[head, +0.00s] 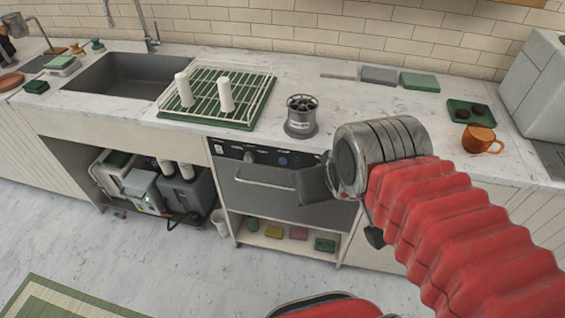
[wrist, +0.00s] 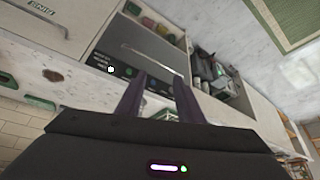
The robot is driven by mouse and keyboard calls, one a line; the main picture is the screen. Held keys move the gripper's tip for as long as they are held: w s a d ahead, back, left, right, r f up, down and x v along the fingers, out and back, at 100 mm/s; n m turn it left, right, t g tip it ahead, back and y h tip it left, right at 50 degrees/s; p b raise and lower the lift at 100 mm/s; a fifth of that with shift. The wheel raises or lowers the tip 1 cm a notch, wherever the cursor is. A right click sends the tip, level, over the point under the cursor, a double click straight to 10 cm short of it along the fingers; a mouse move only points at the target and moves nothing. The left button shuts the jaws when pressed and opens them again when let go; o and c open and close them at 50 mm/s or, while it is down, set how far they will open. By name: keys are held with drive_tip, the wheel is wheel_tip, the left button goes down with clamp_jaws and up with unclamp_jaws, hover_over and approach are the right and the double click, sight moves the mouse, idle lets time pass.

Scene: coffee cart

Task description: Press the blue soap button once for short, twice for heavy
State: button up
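The blue soap button (head: 283,161) is a small round spot on the dark control panel (head: 265,157) of the under-counter washer (head: 262,190). The fingertips are hard to tell in the head view.
The washer has a long bar handle (head: 265,178) across its door. An orange cup (head: 482,139) stands at right.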

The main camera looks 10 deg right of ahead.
clamp_jaws()
idle(1.4)
